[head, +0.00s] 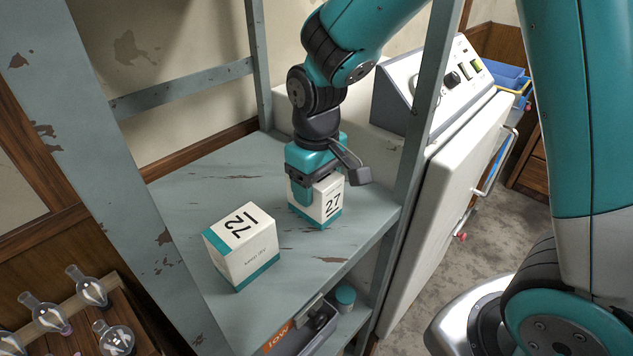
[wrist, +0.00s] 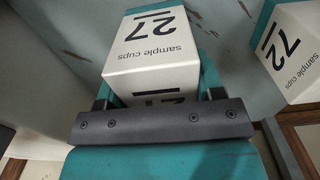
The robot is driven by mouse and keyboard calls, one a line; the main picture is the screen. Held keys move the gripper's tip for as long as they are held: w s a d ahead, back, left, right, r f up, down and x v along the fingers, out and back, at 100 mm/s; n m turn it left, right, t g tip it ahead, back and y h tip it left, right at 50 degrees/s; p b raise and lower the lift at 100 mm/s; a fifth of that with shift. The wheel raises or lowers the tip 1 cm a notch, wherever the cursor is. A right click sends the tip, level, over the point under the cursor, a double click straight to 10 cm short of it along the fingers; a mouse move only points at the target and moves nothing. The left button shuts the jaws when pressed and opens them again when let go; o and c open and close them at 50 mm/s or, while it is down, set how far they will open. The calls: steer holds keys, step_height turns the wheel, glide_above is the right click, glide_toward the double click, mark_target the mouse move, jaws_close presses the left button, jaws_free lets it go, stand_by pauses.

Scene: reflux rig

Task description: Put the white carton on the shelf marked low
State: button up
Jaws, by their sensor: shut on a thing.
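My gripper (head: 308,185) is shut on a white carton with a teal base marked 27 (head: 331,201), over the right part of a grey-blue shelf board (head: 185,195). I cannot tell whether this carton touches the board. In the wrist view the held carton (wrist: 152,45) reads "27 sample cups" and sits between the fingers. A second white carton, marked 72 (head: 240,240), stands apart on the same board to the left; it also shows in the wrist view (wrist: 290,50). An orange label reading "low" (head: 278,337) is on the level below, which is mostly hidden.
A grey bin (head: 310,335) and a teal-lidded jar (head: 345,297) are on the lower level. Shelf uprights (head: 415,120) frame the board. A white cabinet (head: 440,210) stands close on the right. Glass flasks (head: 88,290) sit on a wooden rack at lower left.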

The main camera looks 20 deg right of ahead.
steer(key=shift+f, duration=0.15)
steer(key=o, duration=1)
step_height(320, 180, up, 8)
steer(key=shift+f+b, duration=0.25)
steer(key=shift+b, duration=0.15)
steer(key=s+a+r+n+y, duration=0.1)
steer(key=s+a+y, duration=0.1)
steer(key=s, duration=0.7)
steer(key=s+a+r+n+y, duration=0.1)
steer(key=s+a+r+y, duration=0.1)
steer(key=s, duration=0.7)
steer(key=shift+a+r, duration=0.3)
